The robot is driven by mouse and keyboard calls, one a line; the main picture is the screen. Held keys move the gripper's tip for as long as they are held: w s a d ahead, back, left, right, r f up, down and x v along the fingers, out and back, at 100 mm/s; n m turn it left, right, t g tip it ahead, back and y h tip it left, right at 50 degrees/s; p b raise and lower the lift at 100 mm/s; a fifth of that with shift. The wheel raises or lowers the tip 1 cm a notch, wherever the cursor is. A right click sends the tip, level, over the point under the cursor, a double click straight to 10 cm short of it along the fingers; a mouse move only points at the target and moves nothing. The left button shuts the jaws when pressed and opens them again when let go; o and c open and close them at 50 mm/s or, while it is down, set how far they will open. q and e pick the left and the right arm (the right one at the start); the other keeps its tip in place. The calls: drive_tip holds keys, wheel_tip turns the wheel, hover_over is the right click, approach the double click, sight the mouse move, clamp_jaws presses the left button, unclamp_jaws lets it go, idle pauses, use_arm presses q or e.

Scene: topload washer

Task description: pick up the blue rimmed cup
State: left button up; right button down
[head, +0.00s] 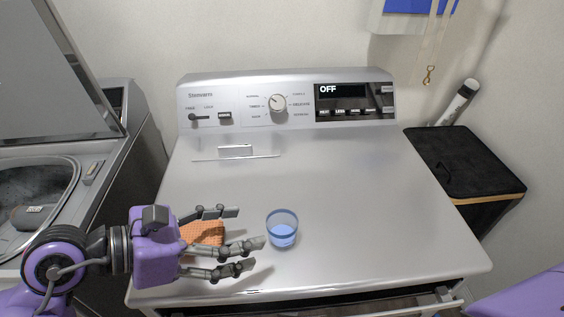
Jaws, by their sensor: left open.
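The blue rimmed cup (282,229) stands upright on the flat top of the grey machine (345,190), near its front edge. It is see-through with a blue rim and a blue lower part. My left gripper (250,230) reaches in from the left over the machine top. Its fingers are spread and empty, with the tips just left of the cup. I cannot tell whether the nearest fingertip touches the cup. My right gripper is not in view; only a purple part of mine shows at the lower right.
An orange textured item (203,236) lies under and behind my left fingers. The control panel (290,102) rises at the back. An open topload washer (40,190) is at the left, and a black bin (465,165) is at the right. The machine top right of the cup is clear.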

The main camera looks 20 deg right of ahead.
sight(269, 229)
use_arm(q)
drive_tip(key=shift+w+d, duration=0.1)
drive_tip(key=shift+d, duration=0.3)
drive_tip(key=p+x, duration=0.1)
drive_tip(key=x, duration=0.6)
drive_tip(key=shift+f, duration=0.15)
drive_tip(key=shift+d+f, duration=0.15)
drive_tip(key=shift+d, duration=0.05)
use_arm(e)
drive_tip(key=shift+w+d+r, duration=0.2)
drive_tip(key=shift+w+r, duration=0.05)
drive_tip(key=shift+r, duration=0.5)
use_arm(q)
drive_tip(key=shift+c, duration=0.5)
drive_tip(key=c, duration=1.1)
